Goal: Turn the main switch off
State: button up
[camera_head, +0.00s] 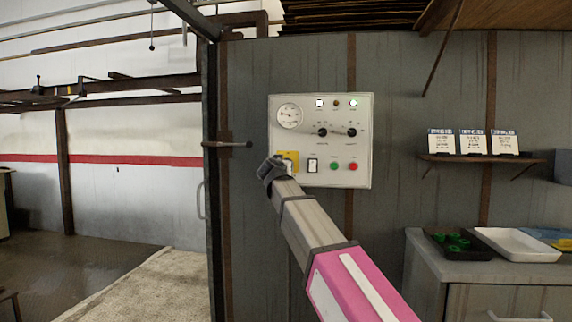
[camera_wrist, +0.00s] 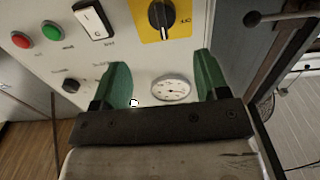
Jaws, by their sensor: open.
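The control panel (camera_head: 335,125) is a pale box on the grey wall. Its rotary switch, a black knob (camera_wrist: 161,16) on a yellow plate (camera_wrist: 182,30), appears to be the main switch. In the head view the yellow plate (camera_head: 292,157) shows beside my gripper, which hides most of it and the knob. In the wrist view the knob's grip looks roughly upright, with a pale mark on it. My gripper (camera_wrist: 162,62) is open and empty, its green fingers pointing at the panel. The knob lies beyond and between the fingertips, apart from them in the picture.
A white rocker switch (camera_head: 312,165), a green button (camera_head: 334,166) and a red button (camera_head: 353,166) sit beside the yellow plate. Black knobs and a round gauge (camera_head: 289,116) are above. A handle bar (camera_head: 228,144) juts out left. A cabinet with trays (camera_head: 516,244) stands right.

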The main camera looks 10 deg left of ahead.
jog(key=w, duration=1)
jog(key=shift+w+r, duration=0.2)
jog(key=shift+w, duration=0.15)
jog(key=c, duration=0.9)
